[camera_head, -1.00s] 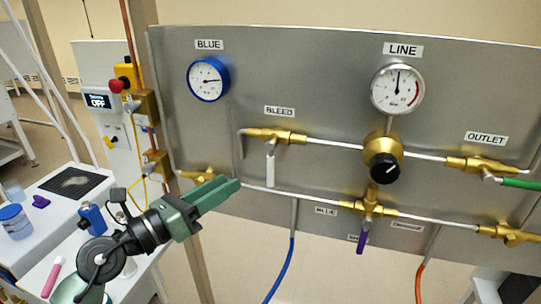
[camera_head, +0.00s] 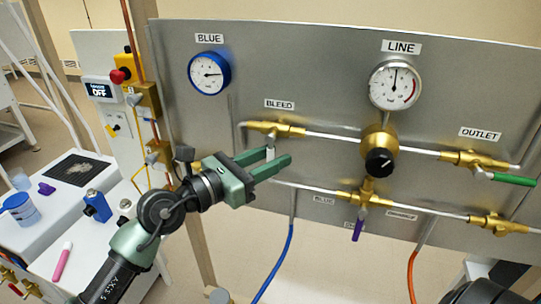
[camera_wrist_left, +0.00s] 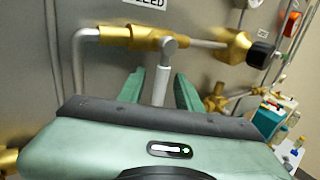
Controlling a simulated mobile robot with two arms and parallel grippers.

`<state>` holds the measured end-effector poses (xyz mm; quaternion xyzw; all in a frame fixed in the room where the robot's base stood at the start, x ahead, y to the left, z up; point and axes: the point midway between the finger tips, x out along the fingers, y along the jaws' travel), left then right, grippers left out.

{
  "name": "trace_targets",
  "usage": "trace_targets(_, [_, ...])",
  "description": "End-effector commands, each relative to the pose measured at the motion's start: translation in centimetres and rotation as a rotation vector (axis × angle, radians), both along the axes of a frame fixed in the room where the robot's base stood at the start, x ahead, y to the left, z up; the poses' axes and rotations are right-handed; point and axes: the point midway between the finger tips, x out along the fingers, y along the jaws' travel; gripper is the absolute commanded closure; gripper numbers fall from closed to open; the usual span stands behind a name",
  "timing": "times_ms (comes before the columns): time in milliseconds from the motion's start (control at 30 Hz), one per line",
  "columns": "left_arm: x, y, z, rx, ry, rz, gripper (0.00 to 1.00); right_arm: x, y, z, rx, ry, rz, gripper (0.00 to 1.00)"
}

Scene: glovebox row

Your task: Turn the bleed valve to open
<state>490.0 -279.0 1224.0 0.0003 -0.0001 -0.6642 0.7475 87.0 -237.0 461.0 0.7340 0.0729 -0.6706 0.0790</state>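The bleed valve (camera_head: 277,129) is a brass body on the grey panel under the BLEED label. Its pale lever (camera_head: 270,153) hangs straight down, partly hidden by my left gripper (camera_head: 282,151) in the head view. In the left wrist view the brass body (camera_wrist_left: 150,38) is at the top and the lever (camera_wrist_left: 160,85) hangs between the two green fingers. My left gripper also shows there (camera_wrist_left: 160,77), open, with a finger on each side of the lever and gaps visible. Whether it touches the lever cannot be told.
The line regulator with its black knob (camera_head: 379,161) is to the right. A steel pipe (camera_head: 330,190) runs below the bleed valve. The outlet valve has a green lever (camera_head: 512,179). A blue hose (camera_head: 276,262) and an orange hose (camera_head: 412,275) hang below the panel.

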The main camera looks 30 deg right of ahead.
Motion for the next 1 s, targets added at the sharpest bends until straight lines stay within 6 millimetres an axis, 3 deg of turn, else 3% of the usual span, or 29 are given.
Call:
trace_targets(100, [0.0, 0.02, 0.0, 0.0, 0.0, 0.0, 0.68, -0.01, 0.02, -0.02, 0.0, 0.0, 0.0, 0.63])
trace_targets(200, [0.01, 0.03, 0.0, 0.0, 0.0, 0.0, 0.96, -0.01, 0.02, -0.02, 0.0, 0.0, -0.001, 0.63])
trace_targets(233, [0.01, 0.03, 0.0, 0.0, 0.0, 0.0, 1.0, -0.01, 0.03, -0.02, 0.0, 0.0, -0.001, 0.63])
trace_targets(1000, [0.04, 0.07, 0.02, -0.001, 0.001, 0.001, 1.0, 0.02, 0.38, -0.02, 0.004, -0.001, -0.001, 0.63])
